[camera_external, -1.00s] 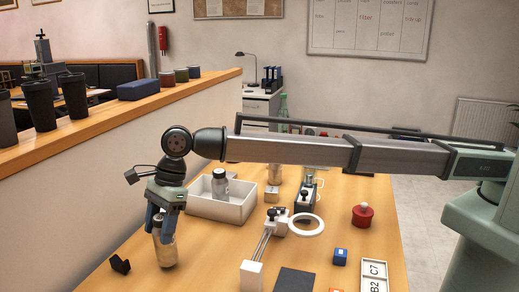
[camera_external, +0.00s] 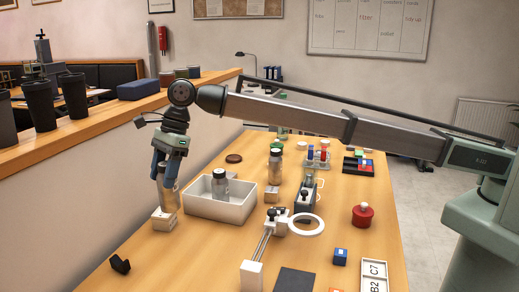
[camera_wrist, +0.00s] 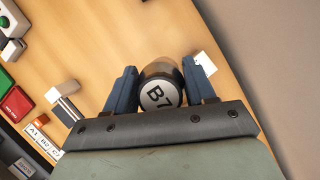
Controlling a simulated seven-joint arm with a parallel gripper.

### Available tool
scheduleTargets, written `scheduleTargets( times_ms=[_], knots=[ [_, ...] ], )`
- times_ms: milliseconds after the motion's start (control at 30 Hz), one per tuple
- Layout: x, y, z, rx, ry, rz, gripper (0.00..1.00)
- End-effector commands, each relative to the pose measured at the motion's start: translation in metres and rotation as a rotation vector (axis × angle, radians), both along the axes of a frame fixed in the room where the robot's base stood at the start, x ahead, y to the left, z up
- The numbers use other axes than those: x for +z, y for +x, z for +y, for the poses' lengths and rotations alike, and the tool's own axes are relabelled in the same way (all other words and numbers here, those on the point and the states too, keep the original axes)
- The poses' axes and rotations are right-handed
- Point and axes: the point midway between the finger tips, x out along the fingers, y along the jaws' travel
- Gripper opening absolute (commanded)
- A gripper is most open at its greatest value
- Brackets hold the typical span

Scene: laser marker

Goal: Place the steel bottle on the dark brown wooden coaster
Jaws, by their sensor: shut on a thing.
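My gripper (camera_external: 166,182) is shut on the steel bottle (camera_external: 170,197), a greyish, shiny bottle held about upright at the left of the table. In the wrist view the bottle (camera_wrist: 160,92) sits between the two blue fingers, with a round top marked B7. A small white block (camera_external: 163,220) shows just below the bottle; I cannot tell whether they touch. The dark brown round coaster (camera_external: 234,158) lies flat and bare on the table, farther back and to the right, behind the white tray.
A green-capped bottle (camera_external: 275,168) and a ring fixture (camera_external: 305,224) stand farther right. The raised counter (camera_external: 100,125) runs along the left. The table between tray and coaster looks clear.

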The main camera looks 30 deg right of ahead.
Motion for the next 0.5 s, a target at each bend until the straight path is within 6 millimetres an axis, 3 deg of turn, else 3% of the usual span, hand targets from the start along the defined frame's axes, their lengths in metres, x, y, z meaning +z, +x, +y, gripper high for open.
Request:
scheduleTargets(
  times_ms=[33, 100, 500],
  knots=[
    [0.001, 0.024, -0.013, -0.019, 0.000, 0.000, 0.20],
    [0.002, 0.051, -0.027, -0.040, 0.000, 0.000, 0.20],
    [0.007, 0.198, -0.124, -0.164, 0.000, 0.002, 0.20]
  ],
)
